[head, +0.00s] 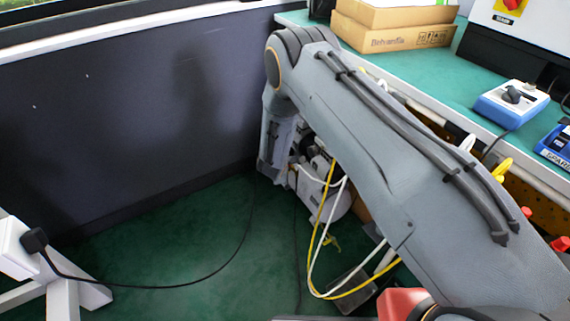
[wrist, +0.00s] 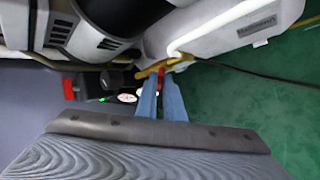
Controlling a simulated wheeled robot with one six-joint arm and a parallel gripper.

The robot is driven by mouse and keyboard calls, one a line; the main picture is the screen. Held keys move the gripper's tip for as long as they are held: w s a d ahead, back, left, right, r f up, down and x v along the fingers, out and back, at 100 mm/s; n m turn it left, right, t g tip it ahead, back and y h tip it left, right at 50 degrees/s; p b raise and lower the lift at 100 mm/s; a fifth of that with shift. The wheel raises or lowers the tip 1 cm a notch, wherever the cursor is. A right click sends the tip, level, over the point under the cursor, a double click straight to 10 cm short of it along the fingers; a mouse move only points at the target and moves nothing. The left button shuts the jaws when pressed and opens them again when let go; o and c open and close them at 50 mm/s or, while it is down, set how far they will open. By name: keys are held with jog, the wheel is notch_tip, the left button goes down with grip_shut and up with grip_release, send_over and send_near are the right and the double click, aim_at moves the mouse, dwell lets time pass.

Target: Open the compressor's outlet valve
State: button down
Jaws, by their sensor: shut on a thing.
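The compressor shows in the wrist view, with its white tank (wrist: 225,25) at the top right and its motor housing (wrist: 85,28) at the top left. My gripper (wrist: 163,84) reaches in with two blue fingers close together. They are shut on a small red piece, the outlet valve's handle (wrist: 161,74), beside a yellow fitting (wrist: 170,64) under the tank. The fingers hide much of the valve, so its angle is unclear. In the head view the compressor (head: 338,200) stands on the floor, partly hidden behind my arm; my gripper is out of sight there.
A red knob (wrist: 69,89) and a dial gauge (wrist: 127,98) sit left of the fingers. Yellow and white hoses (head: 322,235) hang near the compressor. A black cable (head: 190,284) crosses the green floor. A green-topped workbench (head: 480,75) stands right, a dark wall (head: 130,120) left.

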jog(key=shift+s+f+m+t+h+p, duration=0.15)
jog(key=shift+f+m+t+h, duration=0.1)
jog(key=shift+m+t, duration=0.7)
jog(key=shift+s+f+m+t+h+p, duration=0.25)
jog(key=shift+m+t, duration=0.4)
jog(key=shift+m, duration=0.55)
jog(key=shift+s+f+m+t+h+p, duration=0.1)
jog(key=shift+f+m+t, duration=0.2)
jog(key=shift+m+t, duration=0.65)
jog(key=shift+m, duration=0.3)
jog(key=c, duration=1.9)
grip_release()
jog(key=shift+d, duration=0.1)
jog(key=shift+o, duration=0.2)
jog(key=shift+a, duration=0.2)
